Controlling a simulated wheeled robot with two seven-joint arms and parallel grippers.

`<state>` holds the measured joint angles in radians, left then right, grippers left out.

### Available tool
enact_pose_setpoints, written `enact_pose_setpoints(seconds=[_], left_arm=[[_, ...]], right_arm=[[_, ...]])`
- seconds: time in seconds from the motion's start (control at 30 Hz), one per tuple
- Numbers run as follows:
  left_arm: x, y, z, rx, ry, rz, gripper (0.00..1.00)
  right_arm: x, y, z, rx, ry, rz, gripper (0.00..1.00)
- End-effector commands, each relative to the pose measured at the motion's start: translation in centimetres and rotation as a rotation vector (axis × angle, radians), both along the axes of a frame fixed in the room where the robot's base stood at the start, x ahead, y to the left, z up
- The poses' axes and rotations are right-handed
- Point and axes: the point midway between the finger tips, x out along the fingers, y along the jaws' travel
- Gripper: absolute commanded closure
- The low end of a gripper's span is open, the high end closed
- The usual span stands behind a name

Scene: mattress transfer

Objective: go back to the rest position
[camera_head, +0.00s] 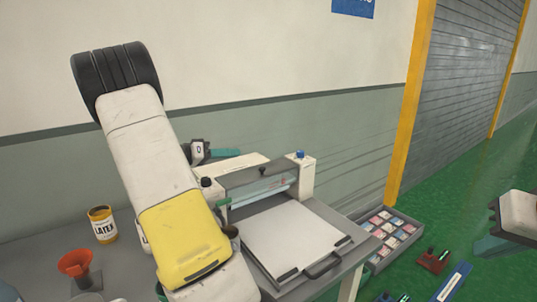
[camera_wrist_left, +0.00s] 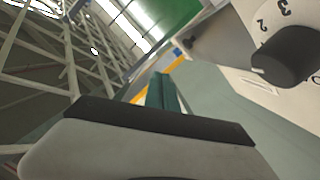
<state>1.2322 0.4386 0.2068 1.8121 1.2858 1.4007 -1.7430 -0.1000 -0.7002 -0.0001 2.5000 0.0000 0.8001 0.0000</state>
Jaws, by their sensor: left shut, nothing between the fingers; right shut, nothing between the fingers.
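My left gripper (camera_head: 226,153) is mostly hidden behind my large white and yellow arm link in the head view. Only its slim teal fingers seem to show, above the back of the white press machine. In the left wrist view its teal fingers (camera_wrist_left: 165,92) lie together, with nothing between them. A black dial knob (camera_wrist_left: 286,54) on a pale panel with numbers is close on the right there. My right gripper (camera_head: 484,246) is at the right edge of the head view, over the green floor, partly cut off. It is shut and empty.
The press machine (camera_head: 300,172) with a flat white plate (camera_head: 292,238) stands on the grey bench. A yellow LATEX can (camera_head: 102,224) and an orange funnel (camera_head: 75,263) stand at left. A grey tray (camera_head: 379,262) of small cards lies right of the bench. A wall is behind.

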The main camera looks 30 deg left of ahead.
Motion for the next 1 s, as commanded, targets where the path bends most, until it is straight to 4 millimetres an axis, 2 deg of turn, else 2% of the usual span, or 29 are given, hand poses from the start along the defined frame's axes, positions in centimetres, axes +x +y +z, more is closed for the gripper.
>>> enact_pose_setpoints(seconds=[0.1,0.3,0.37,0.43,0.47,0.53,0.63,0.7,0.8,0.9,1.0], left_arm=[[-0.9,0.5,0.2,0.001,0.0,0.002,1.0],[-1.2,0.6,0.3,0.001,0.0,-0.002,1.0],[-1.1,-0.1,0.4,0.002,0.012,-0.013,1.0],[-0.7,-1.9,0.7,0.004,0.049,-0.045,1.0],[-0.5,-3.1,0.9,0.007,0.077,-0.066,1.0],[-0.2,-7.0,1.3,0.019,0.166,-0.129,1.0],[-0.9,-14.3,1.8,0.066,0.344,-0.225,1.0],[-2.3,-18.9,2.0,0.122,0.468,-0.268,1.0],[-5.1,-24.1,2.1,0.22,0.614,-0.287,1.0],[-8.2,-27.8,2.2,0.33,0.716,-0.265,1.0],[-11.4,-30.3,2.4,0.441,0.767,-0.212,1.0]], right_arm=[[0.0,0.0,0.0,0.0,0.0,0.0,1.0],[0.0,0.0,0.0,0.0,0.0,0.0,1.0],[0.0,0.0,0.0,0.0,0.0,0.0,1.0],[0.0,0.0,0.0,0.0,0.0,0.0,1.0],[0.0,0.0,0.0,0.0,0.0,0.0,1.0],[0.0,0.0,0.0,0.0,0.0,0.0,1.0],[0.0,0.0,0.0,0.0,0.0,0.0,1.0],[0.0,0.0,0.0,0.0,0.0,0.0,1.0],[0.0,0.0,0.0,0.0,0.0,0.0,1.0],[0.0,0.0,0.0,0.0,0.0,0.0,1.0],[0.0,0.0,0.0,0.0,0.0,0.0,1.0]])
